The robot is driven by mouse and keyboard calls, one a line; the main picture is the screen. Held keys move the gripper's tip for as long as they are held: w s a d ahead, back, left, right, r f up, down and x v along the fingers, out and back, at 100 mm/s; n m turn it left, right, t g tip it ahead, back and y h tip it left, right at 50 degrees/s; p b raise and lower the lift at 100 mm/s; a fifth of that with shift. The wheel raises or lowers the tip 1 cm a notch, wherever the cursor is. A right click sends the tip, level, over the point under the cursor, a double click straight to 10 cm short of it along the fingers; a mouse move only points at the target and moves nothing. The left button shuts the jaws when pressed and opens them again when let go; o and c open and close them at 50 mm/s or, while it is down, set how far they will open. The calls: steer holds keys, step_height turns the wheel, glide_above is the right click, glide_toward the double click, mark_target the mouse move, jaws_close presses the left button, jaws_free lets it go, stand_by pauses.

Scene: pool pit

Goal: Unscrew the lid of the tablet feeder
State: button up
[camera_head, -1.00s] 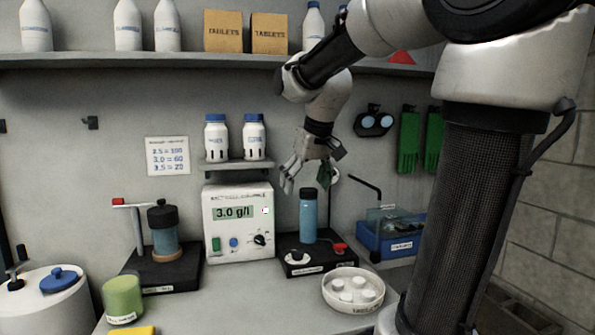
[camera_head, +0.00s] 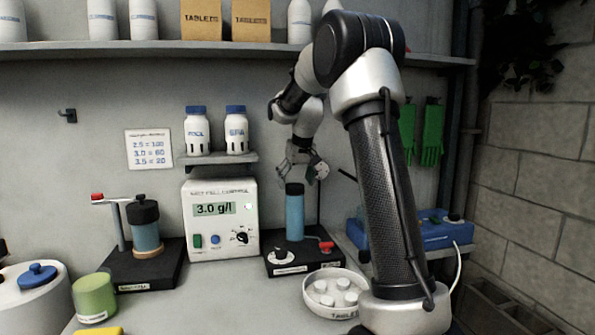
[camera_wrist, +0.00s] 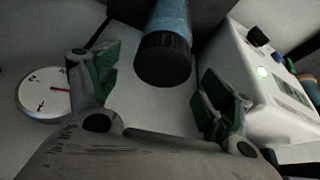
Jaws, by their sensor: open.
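A slim blue cylinder (camera_head: 295,216) with a dark lid (camera_head: 294,188) stands upright on a black base (camera_head: 303,262). I take it for the tablet feeder, but its label is too small to read. My gripper (camera_head: 303,163) is open and empty, above and slightly right of the lid in the head view. In the wrist view, the ribbed dark lid (camera_wrist: 163,60) lies between the spread fingers of my gripper (camera_wrist: 158,78), apart from both. The blue body (camera_wrist: 172,17) runs off the top edge there.
A white meter (camera_head: 221,240) stands left of the cylinder. A red-handled valve (camera_head: 326,246) is at its right. A bowl of tablets (camera_head: 335,313) is in front. A wider lidded vessel (camera_head: 146,232) stands at left.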

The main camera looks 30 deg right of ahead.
steer(key=shift+w+f, duration=0.2)
steer(key=shift+f, duration=0.35)
steer(key=shift+c, duration=0.3)
steer(key=c, duration=1)
